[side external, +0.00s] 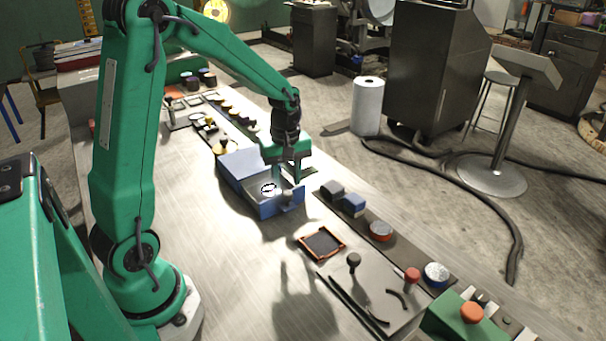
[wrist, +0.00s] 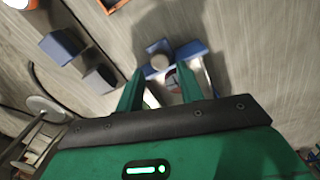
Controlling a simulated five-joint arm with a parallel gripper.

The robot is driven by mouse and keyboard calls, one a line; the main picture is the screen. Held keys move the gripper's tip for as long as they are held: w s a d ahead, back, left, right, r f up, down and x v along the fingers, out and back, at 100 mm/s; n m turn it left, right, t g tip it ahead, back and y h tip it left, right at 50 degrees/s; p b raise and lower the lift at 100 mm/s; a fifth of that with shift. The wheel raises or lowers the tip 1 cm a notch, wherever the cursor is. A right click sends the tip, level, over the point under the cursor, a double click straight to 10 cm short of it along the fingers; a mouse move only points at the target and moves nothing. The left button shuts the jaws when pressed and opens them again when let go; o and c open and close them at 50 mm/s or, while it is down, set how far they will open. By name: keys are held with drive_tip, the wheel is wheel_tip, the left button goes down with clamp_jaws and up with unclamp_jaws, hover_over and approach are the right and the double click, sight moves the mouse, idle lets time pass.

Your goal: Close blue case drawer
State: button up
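The blue case (side external: 240,164) stands on the long bench, and its drawer (side external: 266,208) is pulled out toward the front right. The drawer front carries a pale round knob (side external: 287,196), which also shows in the wrist view (wrist: 158,50). A small round disc (side external: 268,188) with dark and light markings lies inside the drawer. My gripper (side external: 289,180) points down over the drawer, close behind its front. In the wrist view its two fingers (wrist: 163,76) are apart with nothing clamped between them. Whether a fingertip touches the drawer front, I cannot tell. The fingers hide part of the drawer.
A grey block (side external: 332,189) and a blue block (side external: 353,204) sit right of the drawer on a dark strip. An orange-rimmed tray (side external: 322,243) lies in front. A plate with knobs (side external: 375,290) is nearer the camera. Bare bench lies left of the case.

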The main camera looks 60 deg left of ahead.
sight(287, 192)
drive_tip(key=shift+f, duration=2)
clamp_jaws()
